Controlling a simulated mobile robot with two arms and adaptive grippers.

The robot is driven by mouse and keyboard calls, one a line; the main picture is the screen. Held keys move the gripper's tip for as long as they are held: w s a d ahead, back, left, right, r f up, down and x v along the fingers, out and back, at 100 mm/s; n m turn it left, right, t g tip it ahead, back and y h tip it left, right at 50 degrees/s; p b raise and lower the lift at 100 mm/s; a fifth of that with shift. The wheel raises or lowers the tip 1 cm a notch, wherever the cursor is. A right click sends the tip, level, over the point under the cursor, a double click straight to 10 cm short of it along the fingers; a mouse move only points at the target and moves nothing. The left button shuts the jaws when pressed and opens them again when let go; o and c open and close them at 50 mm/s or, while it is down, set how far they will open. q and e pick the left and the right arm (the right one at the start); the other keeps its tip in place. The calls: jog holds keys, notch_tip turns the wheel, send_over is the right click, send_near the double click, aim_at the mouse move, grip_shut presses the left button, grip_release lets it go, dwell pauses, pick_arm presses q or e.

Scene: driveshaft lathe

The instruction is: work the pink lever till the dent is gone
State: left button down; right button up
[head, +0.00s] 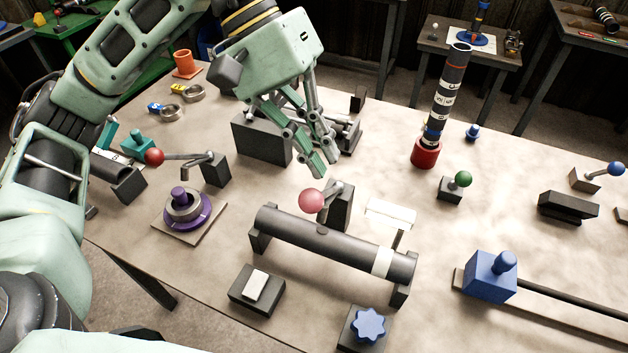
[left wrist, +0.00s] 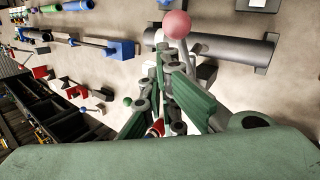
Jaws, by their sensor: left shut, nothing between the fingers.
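The pink lever (head: 311,201) has a round pink knob on a grey arm, mounted on a dark block behind the shaft. A dark shaft (head: 345,242) with a pale band near its right end lies across two dark supports. A small dark round spot, perhaps the dent, shows on the shaft top (head: 323,230). My left gripper (head: 322,167) is shut and empty, pointing down just above and behind the pink knob, apparently apart from it. In the left wrist view the pink knob (left wrist: 177,24) sits just beyond the fingers, with the shaft (left wrist: 235,50) behind. My right gripper is not in view.
A red-knobbed lever (head: 155,157) and a purple ring stack (head: 184,207) stand left. A dark block with a white pad (head: 257,286) and a blue star knob (head: 368,325) sit in front. A blue block (head: 490,276) on a rail stands right. A white plate (head: 391,213) stands behind the shaft.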

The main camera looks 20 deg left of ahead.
pick_arm(q)
jog(key=shift+w+r+p, duration=0.7)
jog(key=shift+w+r, duration=0.1)
jog(key=shift+r, duration=0.2)
jog(key=shift+w+r+p, duration=0.65)
jog(key=shift+w+r, duration=0.15)
jog(key=shift+r, duration=0.15)
